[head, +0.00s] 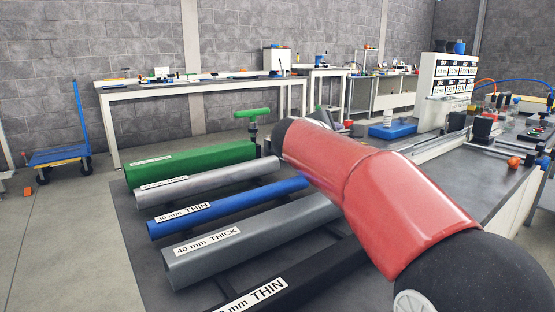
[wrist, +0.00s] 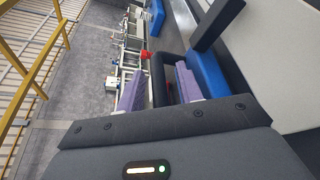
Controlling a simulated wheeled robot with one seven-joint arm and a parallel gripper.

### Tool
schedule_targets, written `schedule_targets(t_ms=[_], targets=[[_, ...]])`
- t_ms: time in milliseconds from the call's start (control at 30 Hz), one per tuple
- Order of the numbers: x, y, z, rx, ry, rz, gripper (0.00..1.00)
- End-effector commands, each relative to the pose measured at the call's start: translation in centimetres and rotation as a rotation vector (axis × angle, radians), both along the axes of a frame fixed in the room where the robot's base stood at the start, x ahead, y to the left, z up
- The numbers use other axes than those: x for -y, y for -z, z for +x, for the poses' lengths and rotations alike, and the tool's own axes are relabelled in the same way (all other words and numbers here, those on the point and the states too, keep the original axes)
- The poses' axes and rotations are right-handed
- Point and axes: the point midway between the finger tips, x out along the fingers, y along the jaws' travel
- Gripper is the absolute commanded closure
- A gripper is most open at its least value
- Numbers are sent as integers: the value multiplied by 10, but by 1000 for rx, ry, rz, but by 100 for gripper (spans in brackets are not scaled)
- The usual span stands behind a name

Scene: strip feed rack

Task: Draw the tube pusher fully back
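In the head view several labelled profiles lie side by side on a low rack: a green one (head: 190,159), a silver one (head: 225,184), a blue one marked 30 mm THIN (head: 240,203), a grey one marked 40 mm THICK (head: 250,240) and a black one marked THIN (head: 310,283). A green T-shaped handle (head: 253,114) stands on a dark post at the green profile's far end; I cannot tell whether it is the tube pusher. My red arm hides the right ends of other profiles.
A dark-topped bench (head: 490,170) with rails and small parts stands at right. A blue trolley (head: 62,155) is at far left. In the wrist view a blue block (wrist: 207,75) and a black bar (wrist: 218,22) lie close right of the fingers.

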Motion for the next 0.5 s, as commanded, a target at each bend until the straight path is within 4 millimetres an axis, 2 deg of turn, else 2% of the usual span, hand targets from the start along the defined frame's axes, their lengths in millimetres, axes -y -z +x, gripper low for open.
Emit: schedule_targets(t_ms=[167,500], targets=[[-3,-1,-4,1,-1,0,64],[-23,-8,-31,1,-1,0,64]])
